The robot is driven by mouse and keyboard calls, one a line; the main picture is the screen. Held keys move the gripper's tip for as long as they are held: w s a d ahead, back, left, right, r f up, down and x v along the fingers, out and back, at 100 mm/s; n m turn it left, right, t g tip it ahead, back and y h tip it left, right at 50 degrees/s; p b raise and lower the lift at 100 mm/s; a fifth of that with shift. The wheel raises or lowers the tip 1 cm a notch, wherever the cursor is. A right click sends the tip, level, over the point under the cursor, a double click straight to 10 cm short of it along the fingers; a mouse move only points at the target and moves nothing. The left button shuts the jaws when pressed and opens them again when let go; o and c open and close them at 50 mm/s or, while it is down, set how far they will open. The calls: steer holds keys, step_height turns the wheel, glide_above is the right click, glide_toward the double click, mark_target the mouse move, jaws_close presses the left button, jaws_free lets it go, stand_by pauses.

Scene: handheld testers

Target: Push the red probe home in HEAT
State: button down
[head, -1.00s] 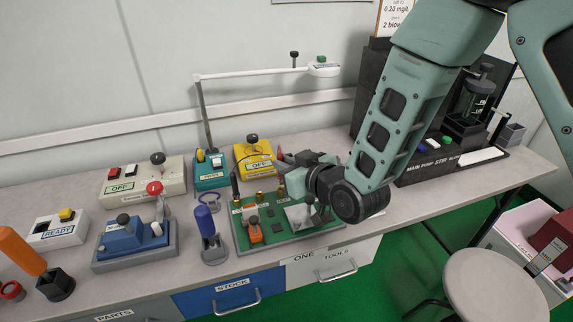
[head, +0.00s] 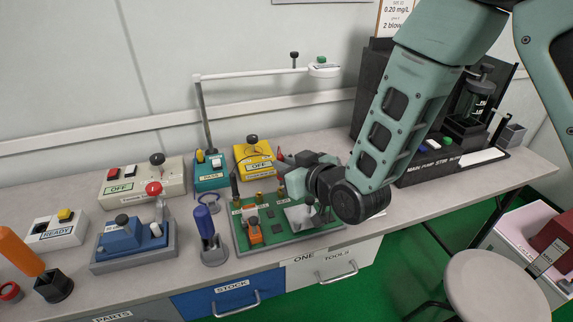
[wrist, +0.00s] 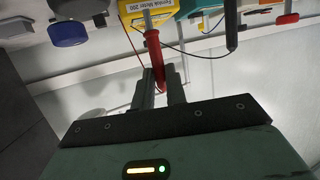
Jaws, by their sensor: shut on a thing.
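The red probe (wrist: 154,55) is between the two fingers of my gripper (wrist: 160,88) in the wrist view, and the fingers are shut on it. Its far end reaches up to a grey part in front of the yellow meter (wrist: 139,14). I cannot tell whether it touches that part. In the head view, a bit of the red probe (head: 281,154) shows at my gripper (head: 287,163), just right of the yellow meter (head: 252,158) and above the green board (head: 286,235). The HEAT label is not readable in either view.
A black probe (head: 234,186) stands at the board's left, with brass posts (head: 259,198) near it. A teal box (head: 210,172), a blue device (head: 133,238) and a blue-handled tool (head: 207,225) lie left. A lamp arm (head: 253,75) spans behind. Bare table lies right of the board.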

steer(key=shift+f+b, duration=1.35)
steer(key=shift+b, duration=0.05)
steer(key=c, duration=1.3)
jaws_free()
steer(key=shift+c, duration=0.2)
steer(key=shift+r, duration=0.1)
steer(key=p+v, duration=1.7)
steer(key=p, duration=0.2)
steer(key=shift+p, duration=0.4)
steer(key=shift+s+d+r, duration=0.1)
steer(key=shift+s, duration=0.05)
